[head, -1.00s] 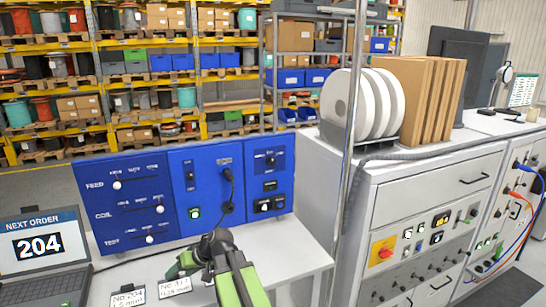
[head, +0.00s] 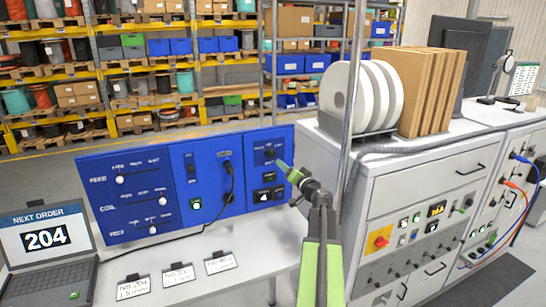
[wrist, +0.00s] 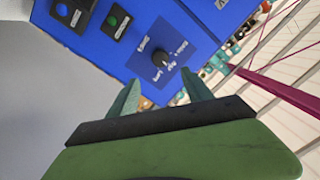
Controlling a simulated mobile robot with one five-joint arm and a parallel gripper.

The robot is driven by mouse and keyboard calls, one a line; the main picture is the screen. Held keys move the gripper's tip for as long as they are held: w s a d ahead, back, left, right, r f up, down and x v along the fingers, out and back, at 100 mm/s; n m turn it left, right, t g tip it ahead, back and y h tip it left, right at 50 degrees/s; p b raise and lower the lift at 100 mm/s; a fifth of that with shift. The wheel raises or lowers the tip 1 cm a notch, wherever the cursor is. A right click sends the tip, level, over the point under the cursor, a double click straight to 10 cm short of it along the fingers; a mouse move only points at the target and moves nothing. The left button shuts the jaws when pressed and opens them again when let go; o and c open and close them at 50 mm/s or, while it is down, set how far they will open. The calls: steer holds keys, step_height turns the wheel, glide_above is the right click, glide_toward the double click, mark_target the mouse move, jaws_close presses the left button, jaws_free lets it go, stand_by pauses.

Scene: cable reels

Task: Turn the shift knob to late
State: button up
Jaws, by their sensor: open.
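The shift knob (head: 269,153) is a small dark rotary knob at the upper right of the blue panel (head: 236,190). In the wrist view the knob (wrist: 157,61) sits on a darker blue plate with small white labels around it, too small to read surely. A pale pointer mark on it is hard to make out. My gripper (head: 286,168) is just in front of the panel's right end, near the knob. In the wrist view my gripper (wrist: 160,88) has its fingers apart and empty, with the knob beyond them, roughly between their tips, not touched.
A green button (wrist: 112,20) and a dark switch lie beside the knob plate. A metal post (head: 352,110) and a grey cabinet (head: 400,178) with white reels (head: 340,90) stand close on the right. A laptop (head: 45,245) and several label cards (head: 178,277) lie on the bench.

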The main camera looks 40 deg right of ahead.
mark_target(272, 155)
steer(key=x, duration=1.2)
steer(key=shift+w+d, duration=0.1)
steer(key=shift+w, duration=0.1)
jaws_close()
steer(key=m, duration=0.6)
steer(key=shift+m+b, duration=0.3)
steer(key=shift+b, duration=0.1)
steer(key=m, duration=0.5)
steer(key=shift+m+h, duration=0.3)
steer(key=shift+h, duration=0.1)
